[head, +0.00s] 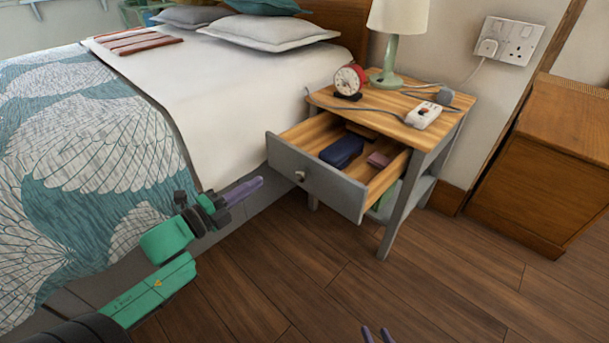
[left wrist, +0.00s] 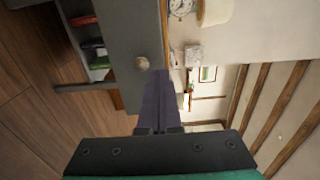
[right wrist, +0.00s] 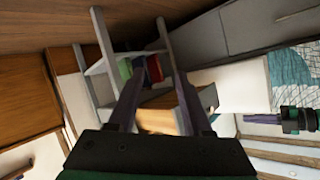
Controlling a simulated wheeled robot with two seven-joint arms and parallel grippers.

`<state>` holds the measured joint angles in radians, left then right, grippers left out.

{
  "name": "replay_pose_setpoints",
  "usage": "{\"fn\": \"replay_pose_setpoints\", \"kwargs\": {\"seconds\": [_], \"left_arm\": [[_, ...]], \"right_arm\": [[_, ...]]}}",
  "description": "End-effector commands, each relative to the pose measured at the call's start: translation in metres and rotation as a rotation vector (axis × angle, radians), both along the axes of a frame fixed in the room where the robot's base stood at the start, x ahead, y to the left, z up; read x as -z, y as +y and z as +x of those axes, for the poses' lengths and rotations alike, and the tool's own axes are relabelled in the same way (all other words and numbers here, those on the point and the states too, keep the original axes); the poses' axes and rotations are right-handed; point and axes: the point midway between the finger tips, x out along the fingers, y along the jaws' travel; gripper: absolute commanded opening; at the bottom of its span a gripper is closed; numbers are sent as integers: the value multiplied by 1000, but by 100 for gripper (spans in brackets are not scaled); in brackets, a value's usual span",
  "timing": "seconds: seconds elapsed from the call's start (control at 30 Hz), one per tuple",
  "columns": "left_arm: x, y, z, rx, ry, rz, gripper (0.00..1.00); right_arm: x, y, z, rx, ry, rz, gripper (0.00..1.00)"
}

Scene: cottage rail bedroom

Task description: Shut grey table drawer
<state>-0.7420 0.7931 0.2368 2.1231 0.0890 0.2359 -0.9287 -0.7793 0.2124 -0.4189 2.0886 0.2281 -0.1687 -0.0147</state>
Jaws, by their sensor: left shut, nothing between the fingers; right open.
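The grey table drawer (head: 317,183) is pulled well out of the bedside table (head: 440,149). A round knob (head: 300,175) sits on its front, and a dark blue case and a pinkish item lie inside. My left gripper (head: 255,186) is shut and empty, left of the drawer front and apart from it in the head view. In the left wrist view its fingers (left wrist: 160,85) point toward the drawer front (left wrist: 120,40), near the knob (left wrist: 142,63). My right gripper (head: 372,334) shows only its fingertips at the bottom edge. In the right wrist view it is open and empty (right wrist: 160,75).
The tabletop holds a lamp (head: 397,30), a red alarm clock (head: 349,80) and a power strip (head: 424,115). A bed (head: 190,95) stands at the left and a wooden cabinet (head: 545,165) at the right. The wooden floor (head: 420,270) in front is clear.

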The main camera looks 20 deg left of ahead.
Motion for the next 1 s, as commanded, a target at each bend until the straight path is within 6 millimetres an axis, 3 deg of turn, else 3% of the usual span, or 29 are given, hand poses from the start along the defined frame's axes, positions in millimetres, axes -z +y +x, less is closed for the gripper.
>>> {"fn": "replay_pose_setpoints", "kwargs": {"seconds": [0.6, 0.8, 1.0], "left_arm": [[1, -41, 106, -4, -1, -2, 0], [0, -44, 115, -5, 3, -3, 0], [0, -47, 122, -5, 6, -3, 0]], "right_arm": [[61, 0, 0, 48, -61, 46, 50], [27, -1, 31, 65, -174, 64, 50], [5, -2, 49, 73, -254, 71, 50]]}}
